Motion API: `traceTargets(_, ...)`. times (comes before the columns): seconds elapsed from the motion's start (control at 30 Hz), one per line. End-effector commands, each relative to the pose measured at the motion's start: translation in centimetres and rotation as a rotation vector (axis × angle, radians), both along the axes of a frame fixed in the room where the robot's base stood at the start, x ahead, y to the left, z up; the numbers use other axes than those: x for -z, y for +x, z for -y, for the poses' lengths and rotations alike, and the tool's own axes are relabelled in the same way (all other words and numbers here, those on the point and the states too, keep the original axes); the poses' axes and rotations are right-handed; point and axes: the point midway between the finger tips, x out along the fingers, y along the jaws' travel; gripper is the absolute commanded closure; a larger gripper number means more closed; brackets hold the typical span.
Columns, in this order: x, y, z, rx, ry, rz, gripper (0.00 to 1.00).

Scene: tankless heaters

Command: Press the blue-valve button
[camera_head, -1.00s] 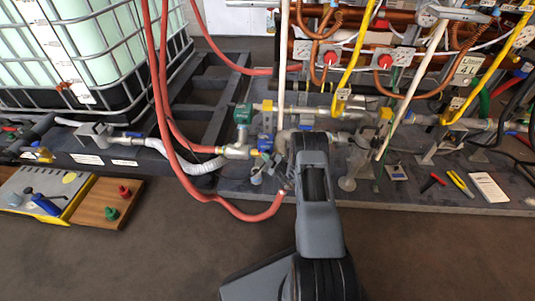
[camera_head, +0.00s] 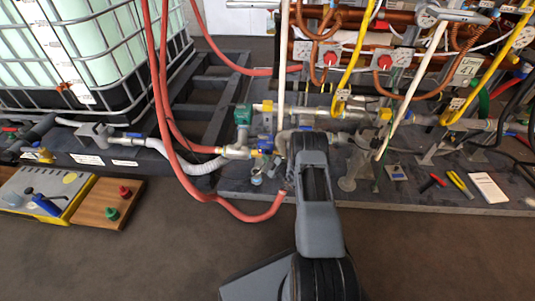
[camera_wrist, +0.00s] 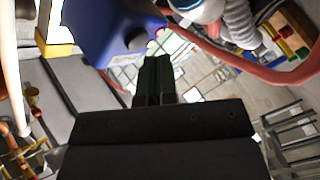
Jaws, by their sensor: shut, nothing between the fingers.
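The blue valve housing (camera_wrist: 100,28) fills the upper left-middle of the wrist view, very close. A dark round button (camera_wrist: 136,39) shows on its face. My gripper (camera_wrist: 155,62) is shut and empty, its dark fingertips just below and slightly right of the button in the picture. I cannot tell whether the fingertips touch the housing. In the head view a small blue valve part (camera_head: 265,145) shows on the pipework just left of my arm. My gripper is hidden behind my arm there.
A red hose (camera_head: 240,214) loops left of my arm, and it also crosses the upper right of the wrist view (camera_wrist: 250,68). A white upright pipe (camera_head: 283,70) stands close by. Pliers (camera_head: 460,184) lie on the grey platform (camera_head: 400,205). The floor in front is clear.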

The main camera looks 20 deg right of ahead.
Motion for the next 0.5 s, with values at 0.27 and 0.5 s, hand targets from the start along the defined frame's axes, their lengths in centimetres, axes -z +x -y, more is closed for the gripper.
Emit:
traceTargets(0.27,-0.2,-1.5,-0.9,0.0,0.002,-0.003,1.0)
traceTargets(0.5,-0.2,-3.6,-2.1,-0.001,0.003,-0.002,1.0)
